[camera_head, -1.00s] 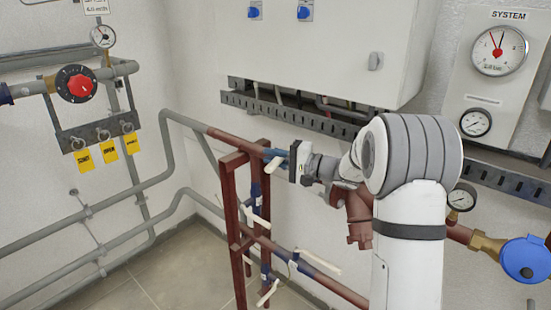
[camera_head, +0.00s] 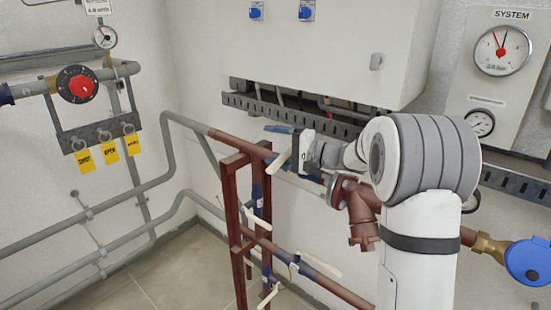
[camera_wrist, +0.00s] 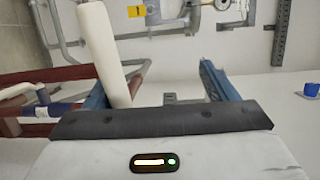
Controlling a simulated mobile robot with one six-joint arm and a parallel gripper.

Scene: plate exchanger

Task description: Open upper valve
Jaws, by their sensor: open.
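The upper valve's white lever (camera_head: 281,161) stands out from the upper pipe of the red stand in the head view. In the wrist view a large white lever (camera_wrist: 101,45) reaches down close beside my left blue finger, on its inner side. My gripper (camera_head: 276,141) is open at this lever, with one blue finger showing above it. The wrist view shows both blue fingers of my gripper (camera_wrist: 153,76) apart, with a wide gap on the right. Contact with the lever cannot be told. The valve body is mostly hidden.
The red stand (camera_head: 233,210) carries more white levers below, such as one on the lower pipe (camera_head: 321,269). A red pipe fitting (camera_head: 362,220) hangs beneath my arm. A white cabinet (camera_head: 340,45) and slotted rail (camera_head: 290,112) are just above. A red-knobbed dial (camera_head: 78,84) is far left.

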